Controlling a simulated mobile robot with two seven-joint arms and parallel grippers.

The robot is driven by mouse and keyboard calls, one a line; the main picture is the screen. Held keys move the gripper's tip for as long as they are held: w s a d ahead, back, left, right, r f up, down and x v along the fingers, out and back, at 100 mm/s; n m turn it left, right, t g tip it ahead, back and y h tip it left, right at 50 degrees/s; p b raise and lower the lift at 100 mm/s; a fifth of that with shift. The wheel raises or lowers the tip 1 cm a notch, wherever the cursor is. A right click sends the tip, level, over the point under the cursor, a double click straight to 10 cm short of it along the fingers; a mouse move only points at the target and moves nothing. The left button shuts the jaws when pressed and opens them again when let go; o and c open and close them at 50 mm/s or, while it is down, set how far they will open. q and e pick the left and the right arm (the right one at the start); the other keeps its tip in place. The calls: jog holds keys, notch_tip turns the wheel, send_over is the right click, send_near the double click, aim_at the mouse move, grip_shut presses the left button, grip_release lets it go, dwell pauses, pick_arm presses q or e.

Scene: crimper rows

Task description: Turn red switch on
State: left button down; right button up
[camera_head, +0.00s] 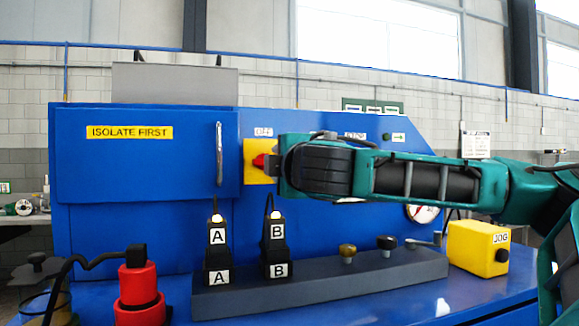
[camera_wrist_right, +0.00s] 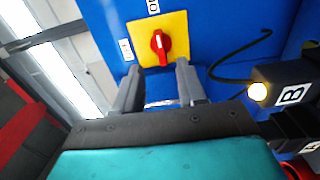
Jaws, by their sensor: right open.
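The red switch (camera_head: 258,160) is a rotary knob on a yellow plate (camera_head: 251,176), on the front of a blue cabinet. It also shows in the right wrist view (camera_wrist_right: 160,46), with small white labels (camera_wrist_right: 126,49) by its plate. A label (camera_head: 264,132) above the plate seems to read OFF. My right gripper (camera_head: 273,163) is in front of the switch and partly hides it in the head view. In the wrist view its fingers (camera_wrist_right: 159,72) are open with a gap between them, and the knob lies just beyond the tips. Contact cannot be told. My left gripper is not in view.
Two black plugs labelled A (camera_head: 217,247) and B (camera_head: 274,246) stand on a grey block (camera_head: 330,286) below the switch. A red connector (camera_head: 138,288) is at front left. A yellow JOG box (camera_head: 478,249) is at right. A cabinet door handle (camera_head: 219,154) projects left of the switch.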

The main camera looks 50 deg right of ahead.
jog(key=shift+v, duration=2.55)
